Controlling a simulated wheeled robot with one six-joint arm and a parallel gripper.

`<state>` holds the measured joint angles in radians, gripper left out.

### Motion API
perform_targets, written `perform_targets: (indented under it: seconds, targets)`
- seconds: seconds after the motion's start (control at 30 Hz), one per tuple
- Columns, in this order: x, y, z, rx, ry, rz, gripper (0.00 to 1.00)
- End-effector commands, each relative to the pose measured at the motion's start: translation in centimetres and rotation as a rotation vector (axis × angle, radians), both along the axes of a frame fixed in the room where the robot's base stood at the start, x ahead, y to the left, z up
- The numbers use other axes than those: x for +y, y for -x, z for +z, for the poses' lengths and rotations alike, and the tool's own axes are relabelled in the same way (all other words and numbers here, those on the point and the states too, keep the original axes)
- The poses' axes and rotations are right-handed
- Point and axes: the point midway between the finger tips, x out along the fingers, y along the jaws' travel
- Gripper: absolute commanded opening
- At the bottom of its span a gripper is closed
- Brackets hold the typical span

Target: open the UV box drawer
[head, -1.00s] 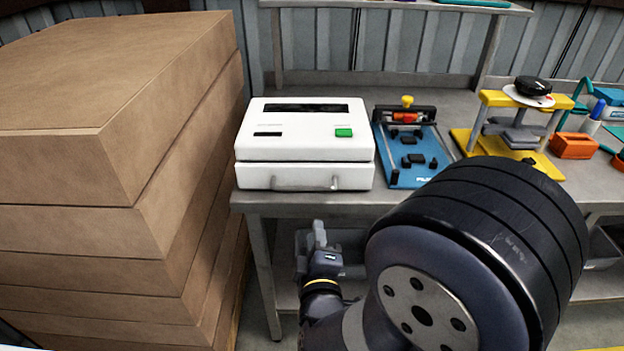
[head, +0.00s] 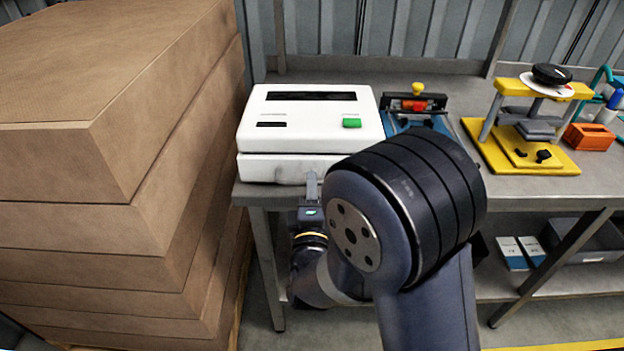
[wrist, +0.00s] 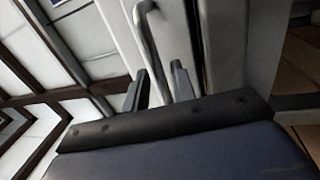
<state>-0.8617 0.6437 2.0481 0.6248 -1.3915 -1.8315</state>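The white UV box (head: 312,118) with a green button stands on the table in the head view. Its drawer front (head: 268,168) is along the lower part and looks shut; my arm covers its right part. In the wrist view, the pale bar handle (wrist: 150,38) stands out from the drawer front (wrist: 122,40). My gripper (wrist: 160,68) is open, with its two dark fingers apart. The lower end of the handle lines up with the gap between them; I cannot tell whether it is inside the gap. In the head view my gripper (head: 311,180) is just before the drawer.
A tall stack of brown cartons (head: 110,170) stands close on the left. On the table (head: 470,100) to the right are a blue fixture (head: 395,125), a yellow press (head: 520,150) and an orange bin (head: 590,137). A lower shelf holds a grey bin (head: 585,240).

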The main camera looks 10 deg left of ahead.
Motion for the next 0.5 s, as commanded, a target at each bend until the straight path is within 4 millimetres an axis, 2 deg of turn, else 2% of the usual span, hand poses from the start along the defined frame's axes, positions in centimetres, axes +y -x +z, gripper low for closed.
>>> perform_targets:
  seconds: [0.17, 0.47, 0.5]
  targets:
    - [0.3, -1.4, 0.3, 0.000, 0.000, -0.001, 0.25]
    - [0.4, -1.6, 0.3, 0.001, 0.000, 0.001, 0.25]
    - [0.4, -1.6, 0.3, 0.001, 0.000, 0.001, 0.22]
